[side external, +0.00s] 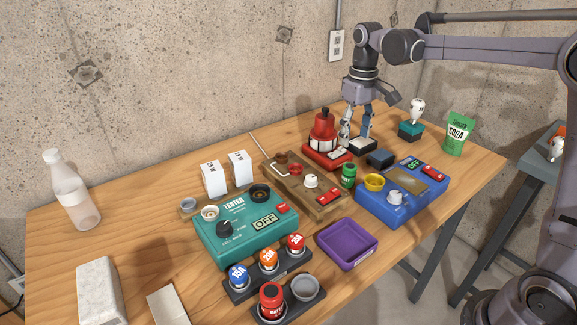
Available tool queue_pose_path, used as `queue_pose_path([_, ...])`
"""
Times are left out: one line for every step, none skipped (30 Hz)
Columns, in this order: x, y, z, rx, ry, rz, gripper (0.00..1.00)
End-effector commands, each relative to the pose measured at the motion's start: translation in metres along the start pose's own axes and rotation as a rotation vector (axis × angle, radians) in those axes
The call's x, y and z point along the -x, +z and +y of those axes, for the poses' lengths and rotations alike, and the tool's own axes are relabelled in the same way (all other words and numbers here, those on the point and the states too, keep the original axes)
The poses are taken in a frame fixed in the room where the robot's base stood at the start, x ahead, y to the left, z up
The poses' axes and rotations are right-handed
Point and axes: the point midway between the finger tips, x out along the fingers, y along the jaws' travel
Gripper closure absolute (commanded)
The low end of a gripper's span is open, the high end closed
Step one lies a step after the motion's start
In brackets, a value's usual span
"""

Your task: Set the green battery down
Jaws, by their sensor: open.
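The green battery (348,176) is a small upright green cylinder. It stands between the wooden board and the blue box, and its base is partly hard to make out. My gripper (357,138) is open, pointing down, with its fingers spread. It is behind the green battery in the picture, just right of the red lamp-like device, over a small dark block (362,147). No object shows between the fingers. The gripper and the green battery are apart.
A red device (322,141) stands close left of my gripper. A blue box (402,196), a wooden board (330,207), a purple tray (347,257) and a teal tester (246,240) crowd the middle. A red battery (271,298) sits in a front holder. The table's left side is freer.

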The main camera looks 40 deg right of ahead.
Motion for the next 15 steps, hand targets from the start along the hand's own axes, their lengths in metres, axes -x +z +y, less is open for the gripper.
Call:
queue_pose_path([0.006, 0.0, 0.0, 0.0, 0.0, 0.0, 0.43])
queue_pose_path([0.008, 0.0, 0.0, 0.0, 0.0, 0.0, 0.43])
queue_pose_path([0.011, 0.0, 0.0, 0.0, 0.0, 0.0, 0.43])
queue_pose_path([0.013, 0.0, 0.0, 0.0, 0.0, 0.0, 0.43])
queue_pose_path([0.014, 0.0, 0.0, 0.0, 0.0, 0.0, 0.43])
queue_pose_path([0.016, 0.001, 0.0, 0.0, 0.0, 0.001, 0.43])
queue_pose_path([0.017, 0.002, -0.001, 0.0, 0.001, 0.004, 0.43])
queue_pose_path([0.018, 0.003, -0.002, 0.001, 0.001, 0.008, 0.43])
queue_pose_path([0.02, 0.006, -0.003, 0.001, 0.002, 0.017, 0.43])
queue_pose_path([0.021, 0.009, -0.005, 0.001, 0.003, 0.026, 0.43])
queue_pose_path([0.022, 0.013, -0.007, 0.002, 0.005, 0.039, 0.43])
queue_pose_path([0.023, 0.019, -0.01, 0.002, 0.007, 0.058, 0.43])
queue_pose_path([0.024, 0.024, -0.012, 0.002, 0.009, 0.075, 0.43])
queue_pose_path([0.025, 0.03, -0.015, 0.002, 0.011, 0.094, 0.43])
queue_pose_path([0.026, 0.037, -0.019, 0.002, 0.014, 0.121, 0.43])
